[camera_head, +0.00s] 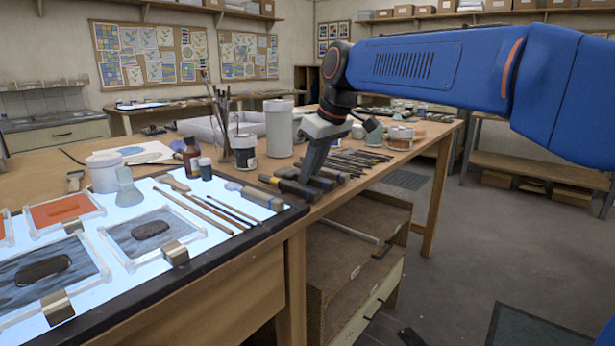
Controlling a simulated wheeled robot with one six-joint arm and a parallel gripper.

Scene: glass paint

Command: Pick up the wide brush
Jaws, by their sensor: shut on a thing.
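My gripper (309,178) points down at the right part of the worktable, beside the front edge. It is shut on a short, thick-handled tool that I take to be the wide brush (286,186). The brush lies low, at about table height, with a dark handle and a tan end. The fingers hide part of it, and I cannot tell whether it is lifted clear of the table. Similar short tools (327,173) lie close behind the fingers.
A lit glass panel (215,228) with thin brushes (195,212) and framed painted panes lies left. More slim tools (362,158) lie right.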

